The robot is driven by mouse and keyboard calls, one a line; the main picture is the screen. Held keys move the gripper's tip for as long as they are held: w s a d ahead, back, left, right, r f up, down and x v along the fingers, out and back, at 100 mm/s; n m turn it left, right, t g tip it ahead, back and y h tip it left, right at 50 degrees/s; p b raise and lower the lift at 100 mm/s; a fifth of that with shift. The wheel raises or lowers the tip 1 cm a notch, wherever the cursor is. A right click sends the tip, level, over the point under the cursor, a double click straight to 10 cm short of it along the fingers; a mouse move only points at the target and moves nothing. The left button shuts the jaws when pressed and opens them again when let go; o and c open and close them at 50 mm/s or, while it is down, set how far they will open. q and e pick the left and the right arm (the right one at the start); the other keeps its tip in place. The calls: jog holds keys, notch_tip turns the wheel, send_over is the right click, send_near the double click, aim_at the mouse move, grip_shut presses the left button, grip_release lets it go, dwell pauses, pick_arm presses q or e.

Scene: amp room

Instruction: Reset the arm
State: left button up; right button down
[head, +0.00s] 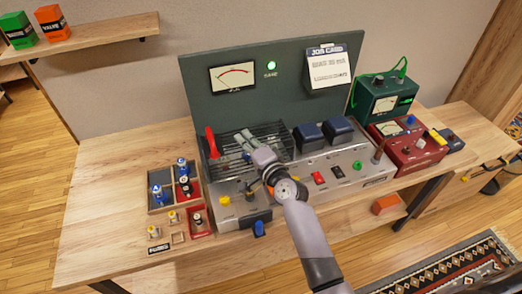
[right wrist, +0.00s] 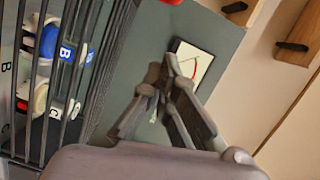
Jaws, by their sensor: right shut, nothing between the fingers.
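My right arm comes in from the bottom of the head view and reaches over the amplifier chassis (head: 340,172) on the wooden bench. My right gripper (head: 237,143) is over the black wire cage (head: 275,131) at the chassis's left end. In the right wrist view its fingers (right wrist: 170,62) meet at the tips, shut with nothing between them. Behind them is the green panel (right wrist: 218,42) with its meter (right wrist: 196,64). My left gripper is not in view.
A red-handled lever (head: 211,142) stands beside the cage. Left of the chassis, a wooden tray (head: 151,206) holds several tubes. Green (head: 384,97) and red (head: 408,148) test boxes stand at the right. The bench's left end is clear. In the wrist view, cage bars (right wrist: 52,80) are close on the left.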

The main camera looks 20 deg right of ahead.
jog(key=s+f+n+g, duration=0.4)
jog(key=s+f+n, duration=0.1)
jog(key=s, duration=0.5)
jog(key=s+f+n+g, duration=0.4)
jog(key=s+n, duration=0.1)
jog(key=s, duration=0.6)
jog(key=s+d+f+n+g+h, duration=0.1)
jog(key=s+d+n+g+h, duration=0.2)
jog(key=s, duration=0.5)
jog(key=s+d+f+n+g+h, duration=0.2)
jog(key=s+d, duration=0.3)
jog(key=s, duration=0.3)
notch_tip(320, 180, down, 24)
jog(key=g, duration=0.1)
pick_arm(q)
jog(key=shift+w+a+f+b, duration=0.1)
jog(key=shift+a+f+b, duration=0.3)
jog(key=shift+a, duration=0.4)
pick_arm(e)
jog(key=s+d+f+g, duration=0.1)
jog(key=s+d+f, duration=0.1)
jog(key=s+f, duration=1.6)
jog(key=shift+s+d+g, duration=0.15)
jog(key=shift+d+g, duration=0.15)
jog(key=shift+g, duration=0.1)
jog(key=c, duration=2.4)
grip_release()
jog(key=shift+f, duration=0.1)
